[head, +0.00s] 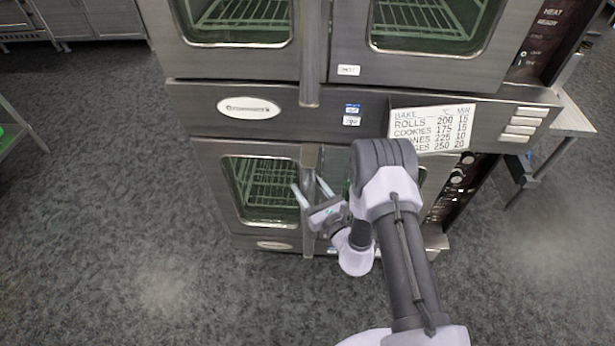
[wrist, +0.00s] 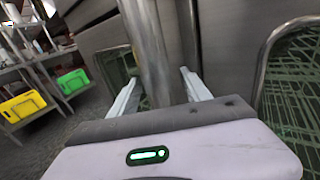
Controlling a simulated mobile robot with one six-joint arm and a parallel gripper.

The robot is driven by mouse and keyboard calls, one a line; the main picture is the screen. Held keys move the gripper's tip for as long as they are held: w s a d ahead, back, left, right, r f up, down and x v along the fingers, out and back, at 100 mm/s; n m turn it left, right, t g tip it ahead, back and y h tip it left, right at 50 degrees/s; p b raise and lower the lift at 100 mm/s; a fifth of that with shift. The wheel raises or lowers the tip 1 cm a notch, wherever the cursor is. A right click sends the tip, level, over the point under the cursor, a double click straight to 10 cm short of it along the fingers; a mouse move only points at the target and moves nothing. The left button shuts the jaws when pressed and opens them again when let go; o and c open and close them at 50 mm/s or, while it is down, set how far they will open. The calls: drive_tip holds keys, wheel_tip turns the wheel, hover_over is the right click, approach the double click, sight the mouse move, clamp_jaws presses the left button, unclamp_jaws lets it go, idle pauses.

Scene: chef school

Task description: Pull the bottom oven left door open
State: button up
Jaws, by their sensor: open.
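The bottom oven's left door (head: 212,165) is steel with a green-tinted window, and it looks closed in the head view. Its vertical bar handle (head: 309,235) runs along the door's right side. My gripper (head: 312,189) is at this handle, with one pale finger on each side of it. In the wrist view, the handle (wrist: 148,45) stands between the two spread fingers of my gripper (wrist: 158,80). The fingers are open, with gaps beside the bar. My arm hides much of the bottom right door.
The upper oven (head: 250,62) stands above, with its own door handle (head: 311,60). A baking chart (head: 430,128) hangs on the front. A side table (head: 575,115) is at right. Shelves with a yellow bin (wrist: 22,105) and green bin (wrist: 73,82) are at left. Floor in front is clear.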

drive_tip(key=shift+s, duration=0.1)
drive_tip(key=shift+c, duration=0.7)
clamp_jaws()
idle(0.6)
